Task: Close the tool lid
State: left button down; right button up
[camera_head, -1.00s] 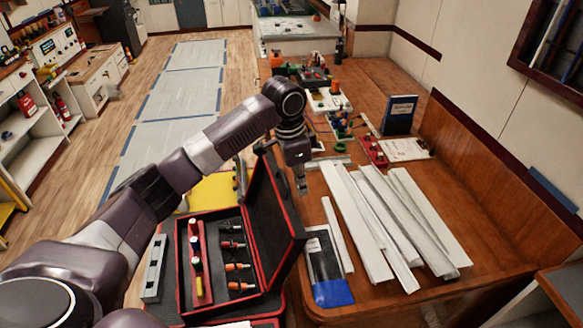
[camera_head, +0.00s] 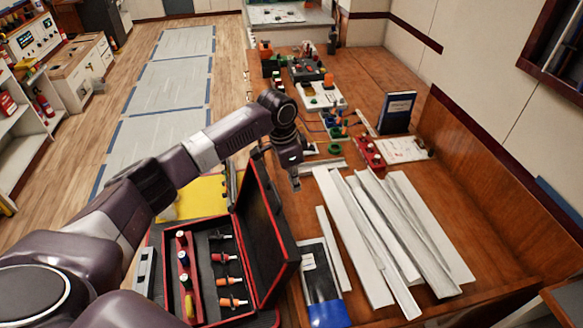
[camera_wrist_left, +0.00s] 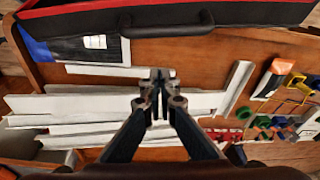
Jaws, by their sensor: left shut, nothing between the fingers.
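The tool case (camera_head: 215,262) is open on the table's near left, with several screwdrivers and other hand tools inside. Its lid (camera_head: 268,232) stands up along the right side of the case, its dark outer face turned to the right. In the left wrist view the lid's edge and handle (camera_wrist_left: 166,24) show across the top. My left gripper (camera_head: 296,182) is beyond the lid's far end and slightly right of it, pointing down over the table, apart from the lid. In the left wrist view its fingers (camera_wrist_left: 156,98) are together and empty. My right gripper is not in view.
Pale metal channels (camera_head: 400,235) lie right of the lid. A blue-and-black packet (camera_head: 320,285) lies close beside it. A blue book (camera_head: 397,112) stands farther back among small electrical parts. A wooden side panel (camera_head: 480,170) bounds the table's right.

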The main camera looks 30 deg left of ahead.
pick_arm(q)
jog(key=s+a+p, duration=0.1)
jog(key=s+a+f+p, duration=0.1)
jog(key=shift+s+a, duration=0.2)
jog(key=shift+a, duration=0.1)
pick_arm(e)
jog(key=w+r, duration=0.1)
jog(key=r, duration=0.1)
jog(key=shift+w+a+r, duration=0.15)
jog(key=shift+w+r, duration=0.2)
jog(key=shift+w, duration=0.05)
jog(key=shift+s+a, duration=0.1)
